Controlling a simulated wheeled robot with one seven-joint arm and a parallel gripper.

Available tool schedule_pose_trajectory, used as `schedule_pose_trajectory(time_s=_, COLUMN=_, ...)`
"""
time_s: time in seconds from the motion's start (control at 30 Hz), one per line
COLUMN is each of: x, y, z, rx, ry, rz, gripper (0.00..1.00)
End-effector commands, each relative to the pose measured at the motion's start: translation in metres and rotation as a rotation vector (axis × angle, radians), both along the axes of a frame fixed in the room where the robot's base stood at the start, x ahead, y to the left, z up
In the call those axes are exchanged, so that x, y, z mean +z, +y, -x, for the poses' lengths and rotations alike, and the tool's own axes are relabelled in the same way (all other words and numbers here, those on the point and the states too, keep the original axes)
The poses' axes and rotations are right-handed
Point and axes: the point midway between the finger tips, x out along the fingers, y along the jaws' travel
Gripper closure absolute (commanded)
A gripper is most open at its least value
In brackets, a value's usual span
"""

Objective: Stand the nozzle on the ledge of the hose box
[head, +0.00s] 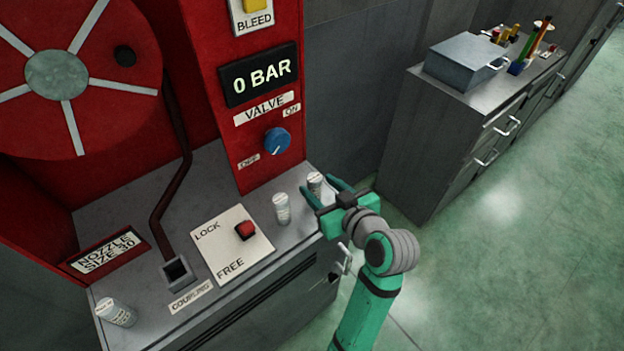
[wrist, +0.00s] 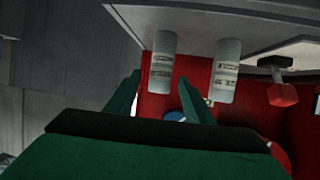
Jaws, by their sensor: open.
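Several pale cylindrical nozzles with small labels are on the grey ledge (head: 215,187) of the red hose box (head: 221,130). One nozzle (head: 315,184) stands at the ledge's right end, another (head: 282,208) stands just left of it, and a third (head: 116,312) is at the front left corner. My gripper (head: 325,193) is open at the right end, its fingers on either side of the rightmost nozzle. The wrist view, upside down, shows this nozzle (wrist: 163,62) between my fingers (wrist: 160,97) and the neighbouring nozzle (wrist: 225,71) outside them. I cannot read their labels.
A sign (head: 108,251) reads "NOZZLE SIZE 30". The square coupling socket (head: 177,271) and a LOCK/FREE plate with a red switch (head: 246,231) sit on the ledge. The blue valve knob (head: 277,141) is above; the display (head: 259,75) reads 0 BAR. A grey cabinet (head: 420,130) stands right.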

Motion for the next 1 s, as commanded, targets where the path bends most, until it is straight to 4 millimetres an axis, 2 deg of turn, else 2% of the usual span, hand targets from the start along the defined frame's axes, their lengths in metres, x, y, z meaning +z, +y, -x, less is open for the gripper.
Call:
schedule_pose_trajectory(time_s=0.1, x=0.009, y=-0.01, z=0.018, rx=-0.003, ry=-0.001, rz=0.001, gripper=0.52)
schedule_pose_trajectory(time_s=0.33, x=0.018, y=-0.02, z=0.039, rx=-0.001, ry=-0.001, rz=0.001, gripper=0.52)
schedule_pose_trajectory(time_s=1.0, x=0.02, y=-0.021, z=0.042, rx=0.0, ry=0.0, rz=0.001, gripper=0.52)
